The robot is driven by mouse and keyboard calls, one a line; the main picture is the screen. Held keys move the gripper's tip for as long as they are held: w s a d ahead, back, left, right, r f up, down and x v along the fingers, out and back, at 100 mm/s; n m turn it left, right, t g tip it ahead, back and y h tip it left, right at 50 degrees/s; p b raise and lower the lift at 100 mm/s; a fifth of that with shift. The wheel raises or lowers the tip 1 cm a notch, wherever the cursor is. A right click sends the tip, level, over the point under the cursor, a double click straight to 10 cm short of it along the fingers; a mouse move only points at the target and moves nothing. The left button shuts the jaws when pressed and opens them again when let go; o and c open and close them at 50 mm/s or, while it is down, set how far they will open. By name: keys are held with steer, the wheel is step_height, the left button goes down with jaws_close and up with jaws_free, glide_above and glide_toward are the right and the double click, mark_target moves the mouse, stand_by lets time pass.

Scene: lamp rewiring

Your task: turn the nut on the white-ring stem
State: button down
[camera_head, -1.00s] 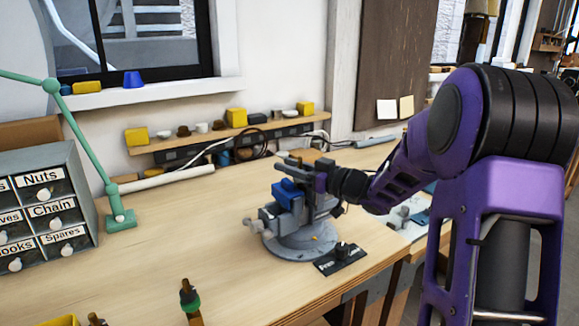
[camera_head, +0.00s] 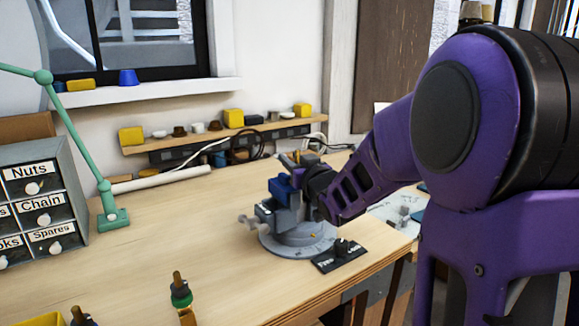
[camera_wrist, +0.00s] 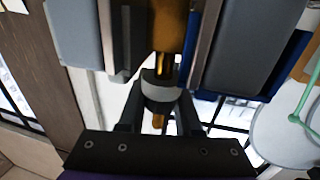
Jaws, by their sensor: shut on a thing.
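The white-ring stem is a brass rod (camera_wrist: 164,66) held upright between the grey vise jaws (camera_wrist: 248,45), with a pale ring (camera_wrist: 160,86) around it. A dark nut (camera_wrist: 161,104) sits against the ring, and the brass end shows beyond it. My gripper (camera_wrist: 160,108) has its two fingers closed on either side of the nut. In the head view my gripper (camera_head: 309,180) is at the blue-and-grey vise (camera_head: 279,212); my arm partly hides the vise and the stem is hard to make out there.
A green-ring stem (camera_head: 180,294) stands at the table's front. A black labelled plate (camera_head: 340,256) lies beside the vise. A drawer cabinet (camera_head: 40,205) and a green lamp arm (camera_head: 80,150) stand at left. The table's middle left is clear.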

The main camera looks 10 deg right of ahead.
steer(key=m+h, duration=0.1)
steer(key=h, duration=0.1)
steer(key=m+h, duration=0.2)
steer(key=shift+d+h, duration=0.2)
steer(key=shift+h, duration=0.2)
steer(key=m+h, duration=0.1)
steer(key=h, duration=0.1)
steer(key=m+h+p, duration=0.1)
steer(key=h, duration=0.1)
steer(key=shift+d+r+m, duration=0.15)
steer(key=shift+d+m, duration=0.15)
steer(key=shift+d, duration=0.05)
steer(key=m+g+h+p, duration=0.1)
steer(key=h, duration=0.1)
steer(key=m+g+h+p, duration=0.1)
steer(key=m+h, duration=0.1)
steer(key=shift+s+d+r+h, duration=0.1)
steer(key=shift+s+d+h, duration=0.05)
steer(key=shift+d+h, duration=0.2)
steer(key=shift+s+d+m+g+h+p, duration=0.1)
steer(key=shift+d+m+g+h+p, duration=0.1)
steer(key=shift+m+g+h+p, duration=0.4)
steer(key=shift+s+d+m+g+h+p, duration=0.1)
steer(key=shift+d+m+g+h+p, duration=0.1)
steer(key=shift+m+g+h+p, duration=0.4)
steer(key=shift+h, duration=0.35)
steer(key=c, duration=0.8)
jaws_free()
steer(key=shift+d, duration=0.1)
steer(key=shift+o, duration=1)
